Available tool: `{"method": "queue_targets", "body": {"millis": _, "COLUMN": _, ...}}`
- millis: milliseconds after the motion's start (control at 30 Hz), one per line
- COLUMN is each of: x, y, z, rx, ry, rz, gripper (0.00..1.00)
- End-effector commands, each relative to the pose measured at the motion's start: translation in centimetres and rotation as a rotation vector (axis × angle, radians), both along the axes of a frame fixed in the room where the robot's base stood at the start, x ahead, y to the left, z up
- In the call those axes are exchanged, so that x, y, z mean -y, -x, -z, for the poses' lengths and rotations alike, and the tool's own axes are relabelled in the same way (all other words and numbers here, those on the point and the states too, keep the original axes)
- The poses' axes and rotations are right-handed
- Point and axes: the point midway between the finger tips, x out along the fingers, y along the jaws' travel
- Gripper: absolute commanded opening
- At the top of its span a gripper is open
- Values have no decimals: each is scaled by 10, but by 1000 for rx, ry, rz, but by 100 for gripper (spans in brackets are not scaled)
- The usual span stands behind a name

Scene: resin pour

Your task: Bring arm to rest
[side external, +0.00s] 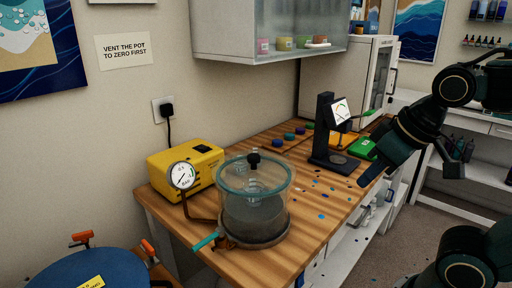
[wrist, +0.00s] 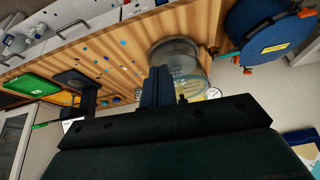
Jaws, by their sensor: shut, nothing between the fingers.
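My gripper (side external: 368,176) is at the right in the side external view, hanging in the air by the bench's right edge, clear of the things on it. In the wrist view its two dark fingers (wrist: 158,86) are together with nothing between them. My dark arm links come in from the right edge of the side view. A clear pressure pot (side external: 255,205) with a lid and black knob stands on the wooden bench (side external: 310,222); it also shows in the wrist view (wrist: 178,56), partly behind the fingers.
A yellow pump (side external: 200,160) and a round gauge (side external: 183,175) stand beside the pot. A black stand (side external: 325,130) with a small display and a green tray (side external: 362,147) are farther back. A blue drum (side external: 85,272) is at front left. A wall cabinet (side external: 255,35) hangs above.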

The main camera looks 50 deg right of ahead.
Motion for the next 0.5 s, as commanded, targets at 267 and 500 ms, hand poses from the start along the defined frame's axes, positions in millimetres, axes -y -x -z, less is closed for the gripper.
{"method": "queue_targets", "body": {"millis": 267, "x": -2, "y": 11, "z": 6, "rx": 27, "ry": 23, "rz": -69, "gripper": 0}}
{"method": "queue_targets", "body": {"millis": 500, "x": -2, "y": 11, "z": 5, "rx": 27, "ry": 23, "rz": -68, "gripper": 0}}
